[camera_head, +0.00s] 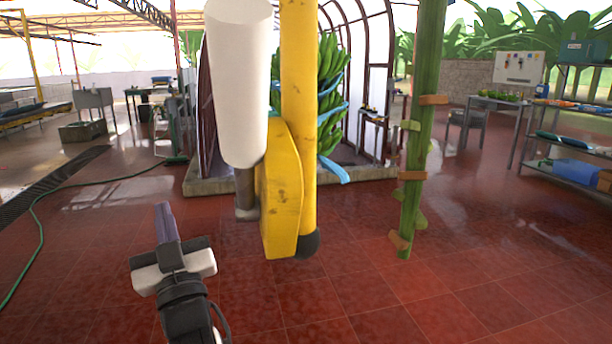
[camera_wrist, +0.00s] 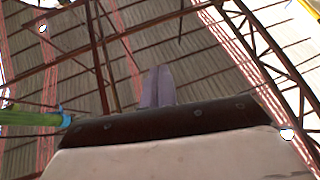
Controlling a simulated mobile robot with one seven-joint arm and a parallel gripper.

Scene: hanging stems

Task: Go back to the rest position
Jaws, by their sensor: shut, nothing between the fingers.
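My gripper (camera_head: 165,218) is in the lower left of the head view, pointing up, with its two purple-grey fingers together. The fingers also show closed and empty in the wrist view (camera_wrist: 158,88), against the roof. A green hanging stem (camera_head: 424,110) with several orange-brown and green stubs hangs to the right of my gripper, well apart from it. A yellow post (camera_head: 298,90) with a yellow housing (camera_head: 281,190) and a white cylinder (camera_head: 238,85) hang in the middle, also apart from my gripper. Part of a green stem (camera_wrist: 35,117) shows at the left of the wrist view.
Green banana bunches (camera_head: 330,95) with blue strips hang behind the yellow post. A metal shelf (camera_head: 575,175) and a table (camera_head: 495,100) stand at the right. A green hose (camera_head: 90,185) runs along the left floor. The red tiled floor (camera_head: 350,290) in front is clear.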

